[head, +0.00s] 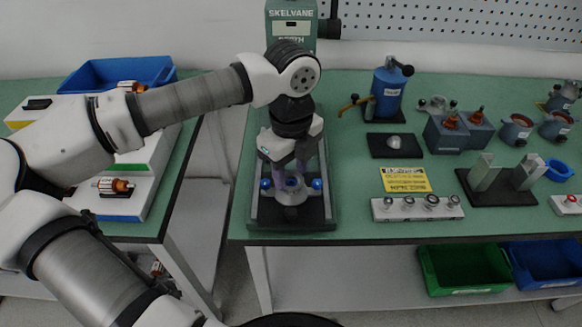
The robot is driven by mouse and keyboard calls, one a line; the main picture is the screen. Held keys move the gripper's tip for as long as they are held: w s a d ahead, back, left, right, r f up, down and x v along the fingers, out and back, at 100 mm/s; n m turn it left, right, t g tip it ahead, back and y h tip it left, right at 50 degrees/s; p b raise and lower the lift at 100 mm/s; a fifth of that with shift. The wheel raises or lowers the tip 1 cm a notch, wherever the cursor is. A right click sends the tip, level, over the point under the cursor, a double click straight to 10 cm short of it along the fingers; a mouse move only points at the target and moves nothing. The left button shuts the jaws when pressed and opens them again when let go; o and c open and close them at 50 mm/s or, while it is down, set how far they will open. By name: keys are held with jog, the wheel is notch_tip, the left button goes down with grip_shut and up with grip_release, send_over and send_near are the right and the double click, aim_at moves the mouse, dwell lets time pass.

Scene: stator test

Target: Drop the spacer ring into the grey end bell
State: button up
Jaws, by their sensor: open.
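My gripper (290,174) points down over the dark fixture (262,214) at the front left of the green bench, its fingers apart. Just under the fingertips, between two blue knobs, a grey round part (293,186) sits in the fixture. It looks like the grey end bell, but the fingers partly cover it. I cannot tell whether the fingers touch it. I cannot make out the spacer ring for certain; the fingers may hide it.
A white strip with several small metal parts (417,208) and a yellow label (405,180) lie right of the fixture. A black pad (394,146), a blue press-like device (389,88) and a black stand with metal plates (497,187) stand farther right. A green testing tower (291,22) rises behind.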

notch_tip(320, 180, up, 14)
jog(key=b, duration=0.1)
dwell(0.5)
jog(key=shift+f, duration=0.1)
dwell(0.4)
